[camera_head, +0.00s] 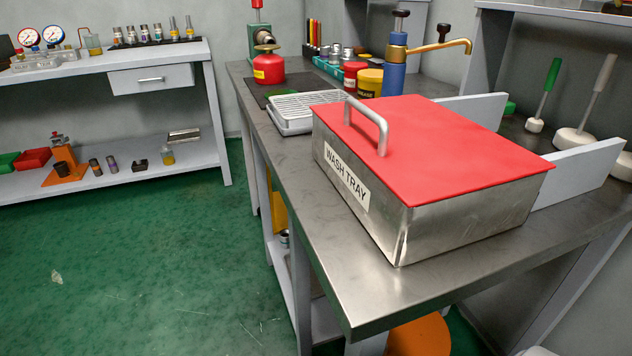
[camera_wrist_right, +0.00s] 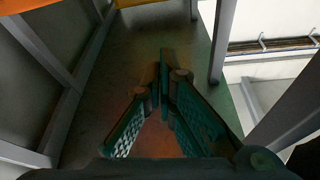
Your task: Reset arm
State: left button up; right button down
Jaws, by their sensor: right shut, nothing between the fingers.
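My right gripper (camera_wrist_right: 164,75) shows in the right wrist view with its green fingers brought together, shut and empty. It is over a dark floor among grey frame legs, touching nothing that I can see. Neither gripper shows in the head view, and my left gripper is in no view.
A steel bench (camera_head: 375,300) carries a wash tray (camera_head: 470,215) with a red lid (camera_head: 435,145), a slotted metal tray (camera_head: 290,112) and a blue pump (camera_head: 393,75). Grey legs (camera_wrist_right: 218,45) flank the right gripper. Green floor (camera_head: 150,270) lies open at left.

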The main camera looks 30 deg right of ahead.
jog(key=s+a+n+g+y+p, duration=0.1)
jog(key=a+n+g+y+p, duration=0.15)
jog(key=g+p, duration=0.6)
jog(key=a+n+g+y+p, duration=0.1)
jog(key=a+g+y+p, duration=0.2)
jog(key=p, duration=1)
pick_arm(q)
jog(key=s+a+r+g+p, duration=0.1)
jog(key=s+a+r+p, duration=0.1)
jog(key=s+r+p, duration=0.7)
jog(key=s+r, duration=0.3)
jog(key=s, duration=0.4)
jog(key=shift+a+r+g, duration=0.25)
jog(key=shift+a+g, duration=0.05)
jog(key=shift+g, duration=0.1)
pick_arm(e)
jog(key=s+a+n+g, duration=0.1)
jog(key=s+a+g, duration=0.1)
jog(key=s+g, duration=0.2)
jog(key=s+a+r+n+g, duration=0.1)
jog(key=s+a+g, duration=0.2)
jog(key=s, duration=0.6)
jog(key=shift+a+r+g, duration=0.2)
jog(key=shift+r+g, duration=0.05)
jog(key=shift+g, duration=0.1)
jog(key=shift+n, duration=0.25)
